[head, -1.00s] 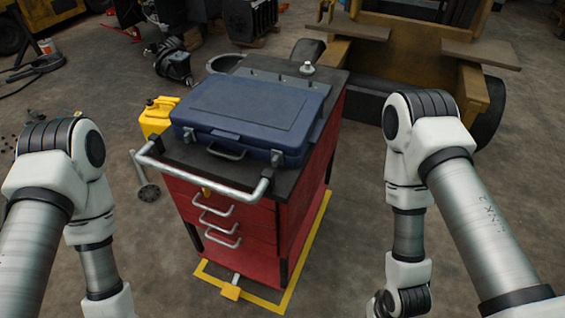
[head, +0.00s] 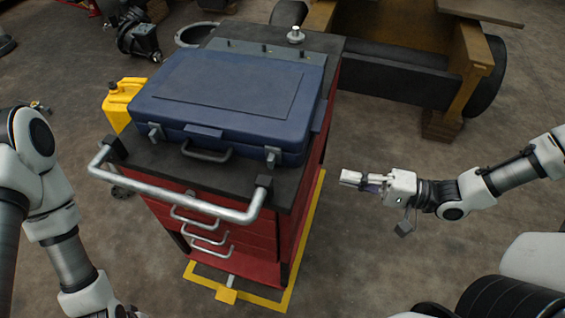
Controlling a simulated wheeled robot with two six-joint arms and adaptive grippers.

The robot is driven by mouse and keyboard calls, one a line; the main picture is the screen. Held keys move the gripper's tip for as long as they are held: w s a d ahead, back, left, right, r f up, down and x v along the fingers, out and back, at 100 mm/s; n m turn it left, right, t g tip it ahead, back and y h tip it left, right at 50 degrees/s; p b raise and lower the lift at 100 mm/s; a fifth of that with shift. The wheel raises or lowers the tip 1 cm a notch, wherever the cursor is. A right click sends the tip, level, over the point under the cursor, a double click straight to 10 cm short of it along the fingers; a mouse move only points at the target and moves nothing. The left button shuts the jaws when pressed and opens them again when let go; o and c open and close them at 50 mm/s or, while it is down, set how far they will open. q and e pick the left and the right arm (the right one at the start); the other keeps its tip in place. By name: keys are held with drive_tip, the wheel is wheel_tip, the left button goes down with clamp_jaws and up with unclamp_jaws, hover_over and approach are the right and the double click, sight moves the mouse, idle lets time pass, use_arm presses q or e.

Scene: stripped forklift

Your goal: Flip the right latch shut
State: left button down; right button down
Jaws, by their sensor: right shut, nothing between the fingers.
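A blue case (head: 228,92) lies closed on top of the red tool cart, its handle facing me. The right latch (head: 272,157) is a small grey piece on the front face, to the right of the handle; its exact position, up or down, is too small to tell. The left latch (head: 156,132) sits left of the handle. My right gripper (head: 345,178) is shut and empty, pointing left, to the right of the cart and apart from the latch. My left arm shows at the left edge, but its gripper is out of view.
The red tool cart (head: 218,227) has a silver push rail (head: 178,198) across its front, below the case. A yellow canister (head: 117,105) stands at its left. A small silver-topped object (head: 296,36) stands at the cart's back. Open floor lies right of the cart.

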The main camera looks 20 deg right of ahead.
drive_tip(key=b, duration=0.4)
approach(274, 162)
drive_tip(key=x, duration=0.7)
drive_tip(key=shift+w+f, duration=0.1)
